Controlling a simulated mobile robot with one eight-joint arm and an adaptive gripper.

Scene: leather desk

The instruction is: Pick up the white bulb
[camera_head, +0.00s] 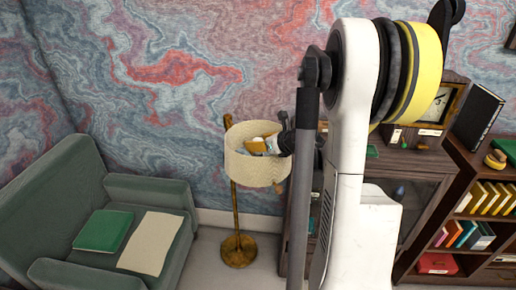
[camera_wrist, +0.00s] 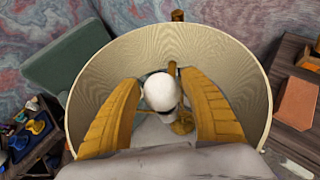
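The white bulb (camera_wrist: 160,92) stands inside the round beige lampshade (camera_wrist: 254,62), near its middle in the wrist view. My gripper (camera_wrist: 160,78) reaches into the shade from above with its two yellow fingers spread, one on each side of the bulb. Gaps show between the bulb and both fingers, so the gripper is open and not holding it. In the head view my gripper (camera_head: 264,144) is at the open top of the lampshade (camera_head: 253,170), and the bulb cannot be made out clearly there.
The lampshade wall closely surrounds my fingers. The lamp's brass stand (camera_head: 238,250) is on the floor between a green armchair (camera_head: 60,190) and a dark wooden cabinet (camera_head: 410,185). A bookshelf (camera_head: 465,190) stands at the right. The patterned wall (camera_head: 170,60) is behind the lamp.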

